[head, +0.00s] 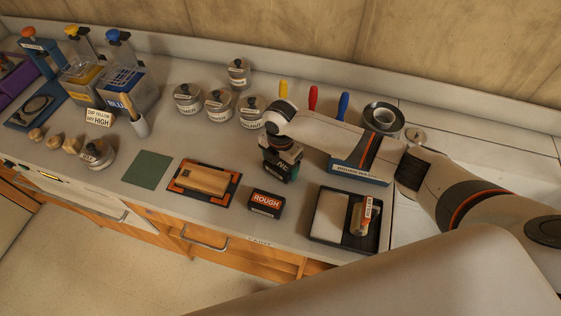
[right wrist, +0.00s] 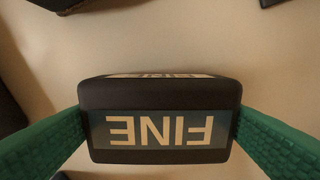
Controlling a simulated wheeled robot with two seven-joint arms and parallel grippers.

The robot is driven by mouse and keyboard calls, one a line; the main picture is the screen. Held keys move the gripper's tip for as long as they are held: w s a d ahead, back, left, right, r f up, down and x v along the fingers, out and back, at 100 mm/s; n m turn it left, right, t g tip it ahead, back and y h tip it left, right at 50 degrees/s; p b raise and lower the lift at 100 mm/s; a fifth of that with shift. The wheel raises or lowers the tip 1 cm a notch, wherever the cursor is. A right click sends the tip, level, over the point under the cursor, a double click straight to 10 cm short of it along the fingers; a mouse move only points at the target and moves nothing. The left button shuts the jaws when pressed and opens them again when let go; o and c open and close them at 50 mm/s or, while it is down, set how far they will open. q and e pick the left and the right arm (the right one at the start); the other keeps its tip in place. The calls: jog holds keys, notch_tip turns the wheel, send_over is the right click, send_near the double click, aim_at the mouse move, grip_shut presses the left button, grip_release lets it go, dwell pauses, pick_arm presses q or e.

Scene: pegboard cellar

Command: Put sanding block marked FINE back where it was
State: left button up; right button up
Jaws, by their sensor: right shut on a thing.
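The sanding block marked FINE (right wrist: 160,122) is dark with a teal label and fills the middle of the right wrist view, its lettering upside down there. My right gripper (head: 281,163) is shut on it, with a green finger pressed to each end. In the head view the block (head: 279,170) is partly covered by the gripper, and only the end of its word shows. It is over the counter, behind and right of the ROUGH block (head: 266,202). I cannot tell its exact height. My left gripper is not in view.
A bare green pad (head: 148,169) lies left of a wooden block on a dark mat (head: 232,199). A black tray (head: 315,238) stands at front right, a blue box (head: 358,174) right of the gripper. Several lidded jars (head: 187,98) stand behind. Counter (head: 205,148) between is clear.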

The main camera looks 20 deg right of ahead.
aim_at(280, 164)
jog(key=shift+f, duration=0.2)
jog(key=o, duration=0.9)
jog(key=shift+r, duration=0.1)
notch_tip(280, 164, up, 12)
jog(key=shift+r+b, duration=0.1)
jog(key=shift+b, duration=0.85)
